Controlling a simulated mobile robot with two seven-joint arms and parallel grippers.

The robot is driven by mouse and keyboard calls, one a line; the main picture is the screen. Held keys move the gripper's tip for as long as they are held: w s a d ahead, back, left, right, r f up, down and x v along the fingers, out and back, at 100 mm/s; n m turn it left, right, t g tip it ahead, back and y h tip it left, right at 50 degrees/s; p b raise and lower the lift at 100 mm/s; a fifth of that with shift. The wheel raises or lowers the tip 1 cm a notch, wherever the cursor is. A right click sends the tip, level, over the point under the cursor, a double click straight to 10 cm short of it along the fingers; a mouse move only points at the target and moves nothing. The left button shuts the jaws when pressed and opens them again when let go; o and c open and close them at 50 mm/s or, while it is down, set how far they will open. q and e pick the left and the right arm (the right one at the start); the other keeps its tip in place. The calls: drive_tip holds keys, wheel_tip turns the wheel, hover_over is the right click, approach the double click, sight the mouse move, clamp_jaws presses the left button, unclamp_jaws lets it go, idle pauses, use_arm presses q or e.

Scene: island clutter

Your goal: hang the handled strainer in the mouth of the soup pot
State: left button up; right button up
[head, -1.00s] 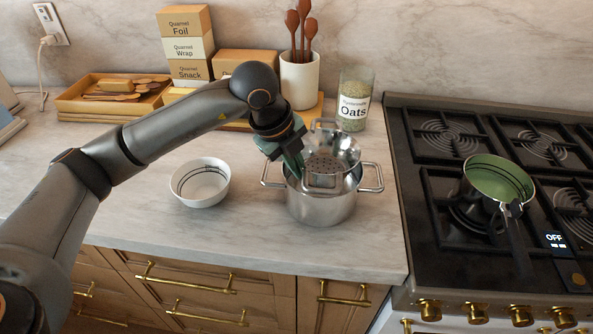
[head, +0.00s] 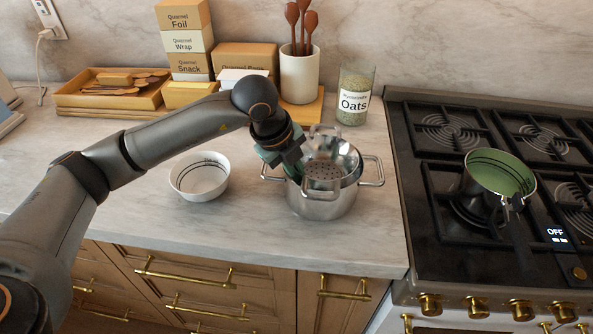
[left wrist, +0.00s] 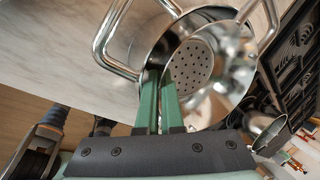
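The steel soup pot (head: 322,205) stands on the counter left of the stove, and it also shows in the left wrist view (left wrist: 143,45). The handled strainer (head: 323,176), a shiny steel bowl with a perforated bottom, is tilted over the pot's mouth; it also shows in the left wrist view (left wrist: 192,68). It overlaps the pot rim; I cannot tell whether its handles rest there. My left gripper (left wrist: 158,85) reaches in at the pot's left side. Its green fingers are close together at the strainer's edge and appear to pinch it. My right gripper is not in view.
A white bowl (head: 200,178) stands left of the pot. An oats jar (head: 353,95) and a utensil crock (head: 299,75) stand behind. A green-lined saucepan (head: 499,178) sits on the stove (head: 430,240). The counter front is clear.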

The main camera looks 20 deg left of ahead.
use_arm(q)
drive_tip(key=shift+o, duration=0.7)
drive_tip(key=shift+r+p, duration=0.45)
drive_tip(key=shift+p, duration=0.1)
drive_tip(key=shift+a+r+p, duration=0.1)
drive_tip(key=shift+r+p, duration=0.3)
drive_tip(key=shift+r, duration=0.05)
drive_tip(key=b+v, duration=0.2)
drive_tip(key=v, duration=0.9)
drive_tip(key=shift+s+r, duration=0.15)
drive_tip(key=shift+s, duration=0.1)
